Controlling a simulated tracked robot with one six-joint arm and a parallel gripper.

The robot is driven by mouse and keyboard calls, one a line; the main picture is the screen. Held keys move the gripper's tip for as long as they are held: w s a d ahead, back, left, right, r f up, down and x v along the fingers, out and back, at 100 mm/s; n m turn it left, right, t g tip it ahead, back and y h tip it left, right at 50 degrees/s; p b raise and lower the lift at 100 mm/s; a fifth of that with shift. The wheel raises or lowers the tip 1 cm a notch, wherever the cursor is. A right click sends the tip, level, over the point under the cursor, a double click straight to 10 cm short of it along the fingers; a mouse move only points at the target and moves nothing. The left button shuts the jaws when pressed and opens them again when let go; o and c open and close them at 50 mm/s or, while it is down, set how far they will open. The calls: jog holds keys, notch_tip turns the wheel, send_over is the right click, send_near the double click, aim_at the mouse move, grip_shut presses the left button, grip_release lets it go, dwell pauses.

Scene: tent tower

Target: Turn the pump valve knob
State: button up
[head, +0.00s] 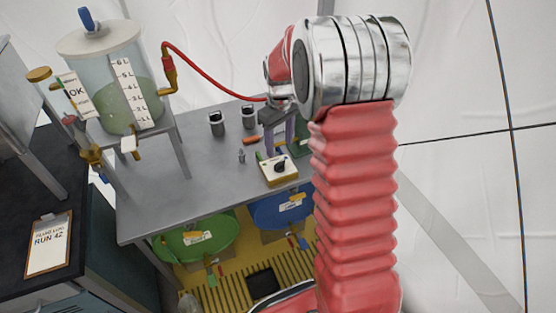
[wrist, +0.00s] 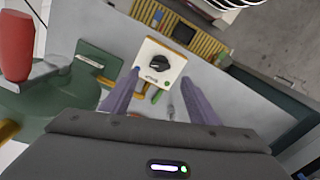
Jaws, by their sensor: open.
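The pump valve knob (wrist: 159,63) is a black round knob on a small white box (wrist: 174,53) in the wrist view. In the head view the knob (head: 280,166) shows on top of the cream-coloured box (head: 268,178) on the grey bench. My gripper (wrist: 160,75) is open, with its two purple fingers spread to either side of the knob's line in the wrist view. In the head view my gripper (head: 281,150) hangs just behind the box. The knob looks apart from both fingers; the exact height of the fingertips above it is unclear.
The grey bench (head: 185,195) carries a clear tank (head: 118,80) of green liquid on a stand, with a red hose (head: 205,75). Two dark cups (head: 216,124) and small loose items lie near the box. A green base (wrist: 75,100) stands left in the wrist view.

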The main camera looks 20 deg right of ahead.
aim_at(279, 163)
notch_tip(279, 163, down, 8)
jog(key=shift+f, duration=0.1)
dwell(0.4)
